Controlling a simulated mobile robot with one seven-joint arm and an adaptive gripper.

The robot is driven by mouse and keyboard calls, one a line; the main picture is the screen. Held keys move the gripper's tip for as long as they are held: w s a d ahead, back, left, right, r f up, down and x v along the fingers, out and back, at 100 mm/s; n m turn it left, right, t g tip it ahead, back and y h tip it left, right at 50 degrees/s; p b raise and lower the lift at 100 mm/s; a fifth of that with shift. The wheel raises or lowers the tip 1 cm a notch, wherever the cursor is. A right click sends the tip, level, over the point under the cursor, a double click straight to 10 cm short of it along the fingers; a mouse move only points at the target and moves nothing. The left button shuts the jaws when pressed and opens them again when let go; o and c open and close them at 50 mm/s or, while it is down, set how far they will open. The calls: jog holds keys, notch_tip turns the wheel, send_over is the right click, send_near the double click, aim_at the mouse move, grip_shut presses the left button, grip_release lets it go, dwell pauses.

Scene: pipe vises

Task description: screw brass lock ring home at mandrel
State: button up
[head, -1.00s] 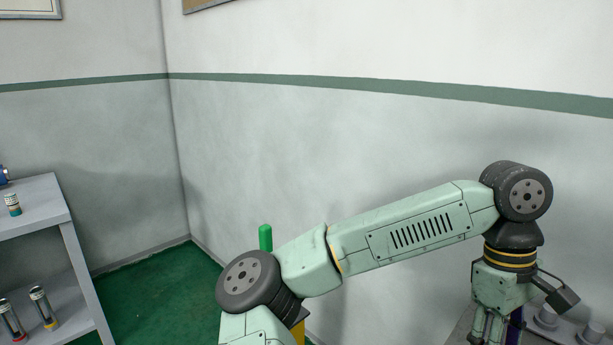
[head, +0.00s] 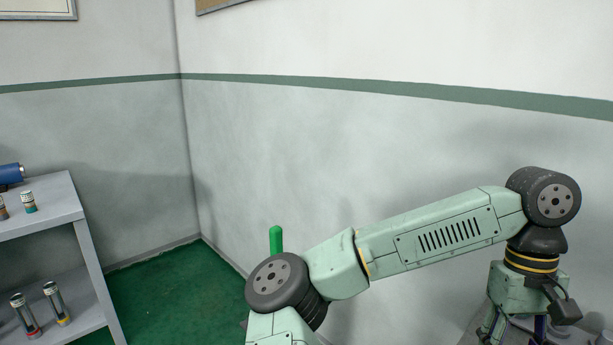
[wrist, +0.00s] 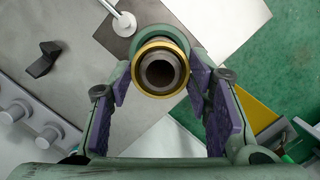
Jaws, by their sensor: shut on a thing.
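In the wrist view the brass lock ring (wrist: 138,84) shows as a yellow band around the dark, hollow end of the mandrel (wrist: 160,72). A green collar (wrist: 150,37) lies behind the ring. My gripper (wrist: 160,82) has its purple-padded fingers on either side of the ring, shut on it. The threads and any gap between ring and collar cannot be made out. In the head view my gripper (head: 515,328) is at the lower right, cut off by the bottom edge; the ring is not visible there.
In the wrist view a metal handle with a round knob (wrist: 124,23), a dark block (wrist: 44,60) and grey knobs (wrist: 30,120) surround the work. In the head view a grey shelf (head: 62,205) with small jars stands at the left, and green floor (head: 165,290) is free.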

jog(key=m, duration=0.1)
jog(key=m+p, duration=0.1)
jog(key=shift+s+d+r+m+y, duration=0.1)
jog(key=shift+r+m+y, duration=0.05)
jog(key=shift+m+y, duration=0.15)
jog(key=shift+m, duration=0.9)
jog(key=o, duration=1.1)
